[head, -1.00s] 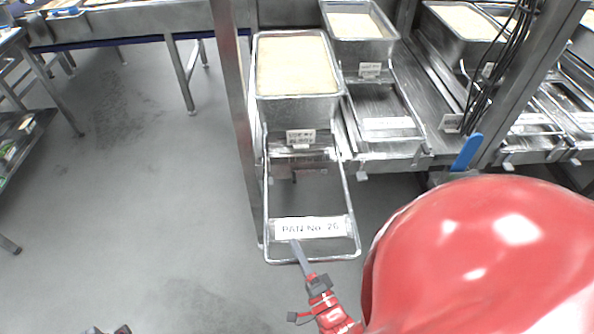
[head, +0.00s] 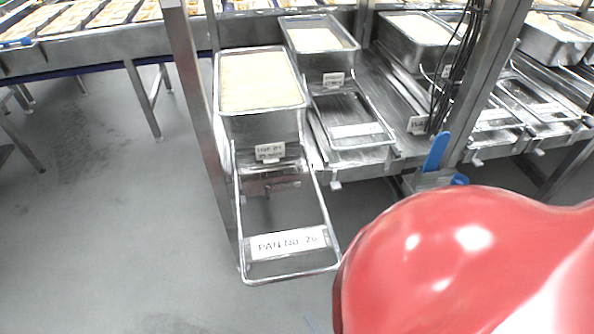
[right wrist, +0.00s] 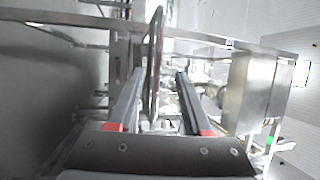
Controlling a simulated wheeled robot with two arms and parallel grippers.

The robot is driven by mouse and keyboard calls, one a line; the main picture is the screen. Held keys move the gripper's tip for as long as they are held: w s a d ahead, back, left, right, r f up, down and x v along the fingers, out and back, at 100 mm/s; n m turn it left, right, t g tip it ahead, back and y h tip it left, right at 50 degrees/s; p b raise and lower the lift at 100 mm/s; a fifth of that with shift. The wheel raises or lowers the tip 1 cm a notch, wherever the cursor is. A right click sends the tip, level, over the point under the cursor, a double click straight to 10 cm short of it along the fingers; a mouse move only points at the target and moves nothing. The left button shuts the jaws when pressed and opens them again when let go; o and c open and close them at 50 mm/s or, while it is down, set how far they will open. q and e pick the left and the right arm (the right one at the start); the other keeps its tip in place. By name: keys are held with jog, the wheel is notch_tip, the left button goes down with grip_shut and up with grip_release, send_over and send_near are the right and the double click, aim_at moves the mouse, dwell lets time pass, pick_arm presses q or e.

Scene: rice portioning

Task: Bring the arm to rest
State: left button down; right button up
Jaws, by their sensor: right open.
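My right gripper (right wrist: 159,75) is open in the right wrist view, with its two dark fingers apart. A thin upright metal rim (right wrist: 155,62) shows between the fingers; I cannot tell how far beyond the tips it is, and nothing is gripped. My left gripper is not in view.
A wire frame labelled PAN No. 26 (head: 246,271) juts out before a rice-filled metal pan (head: 250,128). Another filled pan (head: 325,62) and an empty tray (head: 345,105) stand to the right. A steel post (head: 195,90) rises at the left. Open grey floor (head: 110,230) lies left.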

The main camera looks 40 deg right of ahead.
jog(key=shift+v, duration=1.1)
